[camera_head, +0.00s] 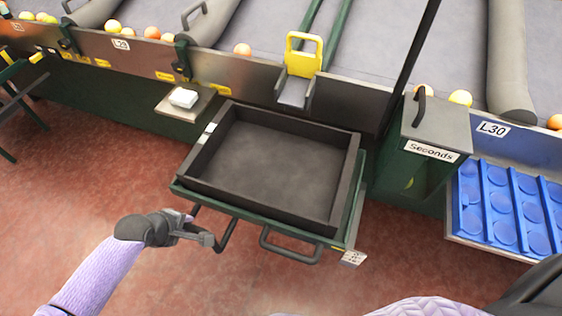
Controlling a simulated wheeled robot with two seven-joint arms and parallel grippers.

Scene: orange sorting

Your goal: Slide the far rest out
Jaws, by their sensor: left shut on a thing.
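A green-framed pull-out rest (352,215) stands out from the front of the line and bears a dark, empty crate (345,180). Two black loop handles show at its front edge, a left one (229,236) and a middle one (290,255). My left gripper (208,239) comes in from the lower left and is shut on the left handle, at its left part. The fingers hide some of that handle. The middle handle is free. My right gripper is not in view; only part of its purple sleeve shows at the bottom.
A yellow gate (303,56) stands over a small chute behind the crate. A grey-lidded "Seconds" box (438,128) and a blue cupped tray (500,205) stand to the right. A small shelf with a white block (184,97) is at left. The red floor in front is clear.

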